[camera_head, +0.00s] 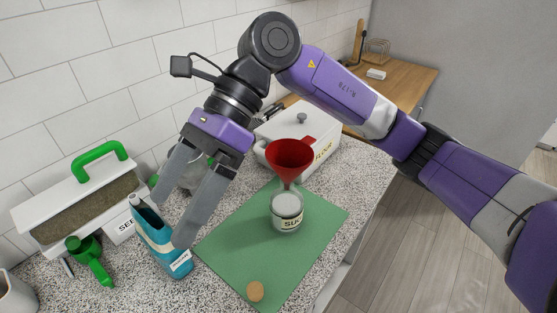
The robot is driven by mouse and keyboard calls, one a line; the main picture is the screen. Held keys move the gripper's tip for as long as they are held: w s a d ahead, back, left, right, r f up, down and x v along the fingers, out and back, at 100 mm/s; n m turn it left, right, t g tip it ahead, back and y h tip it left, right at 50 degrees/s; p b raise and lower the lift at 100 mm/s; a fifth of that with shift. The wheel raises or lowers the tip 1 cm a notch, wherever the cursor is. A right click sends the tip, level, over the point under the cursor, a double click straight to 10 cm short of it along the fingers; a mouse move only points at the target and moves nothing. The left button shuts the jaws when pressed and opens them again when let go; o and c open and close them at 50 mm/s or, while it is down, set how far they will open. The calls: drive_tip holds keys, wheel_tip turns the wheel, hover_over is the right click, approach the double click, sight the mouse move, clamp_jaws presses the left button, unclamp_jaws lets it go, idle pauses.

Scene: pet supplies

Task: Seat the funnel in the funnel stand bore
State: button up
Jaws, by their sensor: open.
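The red funnel (289,154) is upright over a jar (287,212) with a partly hidden label, wide mouth up. Its narrow spout points down at the jar's top; I cannot tell how deep it goes. The jar stands on a green mat (235,250). My gripper (171,217) is open, to the left of the funnel and apart from it, fingers pointing down and left. Its fingers overlap a teal bottle (155,238) in the picture; I cannot tell whether they touch it. I cannot make out a funnel stand or its bore.
A white lidded box (312,128) stands behind the jar. A planter-like bin (95,205) with a green handle and a green scoop (92,262) are at the left. A cork-coloured disc (255,291) lies on the mat's front. The mat's right side is clear.

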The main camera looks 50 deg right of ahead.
drive_tip(key=w+d+f+m+h, duration=0.1)
drive_tip(key=d+h, duration=0.1)
drive_tip(key=d, duration=0.3)
drive_tip(key=w+d+f+h, duration=0.1)
drive_tip(key=d+f+h, duration=0.15)
drive_tip(key=d, duration=0.35)
drive_tip(key=m+h, duration=0.1)
drive_tip(key=h, duration=0.5)
hover_over(293, 164)
drive_tip(key=shift+s+a+p, duration=0.3)
drive_tip(key=shift+a, duration=0.15)
drive_tip(key=shift+s+f+p, duration=0.15)
drive_tip(key=shift+f+p, duration=1.05)
drive_tip(key=shift+f, duration=2.2)
drive_tip(key=shift+a, duration=0.1)
drive_tip(key=c, duration=1.3)
